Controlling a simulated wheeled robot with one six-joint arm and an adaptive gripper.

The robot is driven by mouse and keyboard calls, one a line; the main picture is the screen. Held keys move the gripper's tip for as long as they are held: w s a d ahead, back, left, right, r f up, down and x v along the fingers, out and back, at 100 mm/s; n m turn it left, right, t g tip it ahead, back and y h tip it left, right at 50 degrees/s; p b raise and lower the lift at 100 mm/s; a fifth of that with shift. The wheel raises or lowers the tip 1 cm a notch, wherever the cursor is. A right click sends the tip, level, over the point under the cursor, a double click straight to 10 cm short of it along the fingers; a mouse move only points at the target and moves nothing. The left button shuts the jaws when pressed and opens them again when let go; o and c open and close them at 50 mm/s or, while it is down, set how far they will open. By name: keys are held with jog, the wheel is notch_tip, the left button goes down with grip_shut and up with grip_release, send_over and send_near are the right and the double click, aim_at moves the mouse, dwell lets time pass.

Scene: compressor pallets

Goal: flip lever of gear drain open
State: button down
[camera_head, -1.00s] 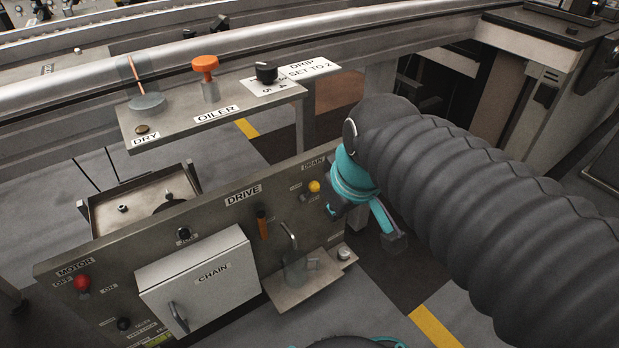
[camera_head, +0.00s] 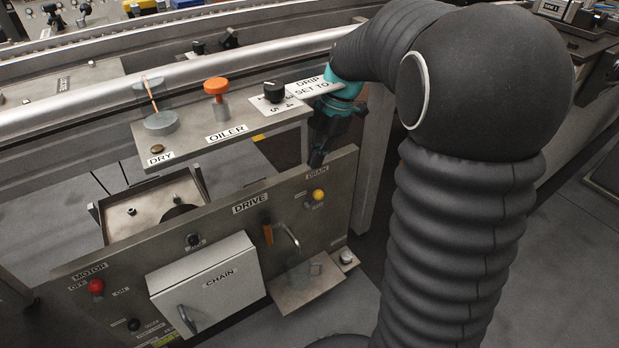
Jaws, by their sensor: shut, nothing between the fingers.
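The drain lever shows as a yellow knob (camera_head: 318,195) under the DRAIN label (camera_head: 317,173), at the upper right of the grey DRIVE panel (camera_head: 232,228). Small markings beside it are too small to read. My gripper (camera_head: 317,158) is shut and empty. It points down at the panel's top edge, just above the DRAIN label and apart from the yellow knob in the picture.
An orange handle (camera_head: 267,232) and a bent metal spout (camera_head: 290,238) stand left of the drain knob. A white CHAIN box (camera_head: 207,284) and a red MOTOR knob (camera_head: 96,286) are further left. The shelf with the orange OILER knob (camera_head: 216,88) overhangs the panel.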

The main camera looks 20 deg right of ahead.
jog(key=shift+w+d+f+n, duration=0.1)
jog(key=shift+w+f+n, duration=0.1)
jog(key=shift+w+n, duration=0.15)
notch_tip(320, 180, down, 12)
jog(key=w+b, duration=0.1)
jog(key=shift+r, duration=0.25)
dwell(0.4)
jog(key=shift+w, duration=0.15)
dwell(0.3)
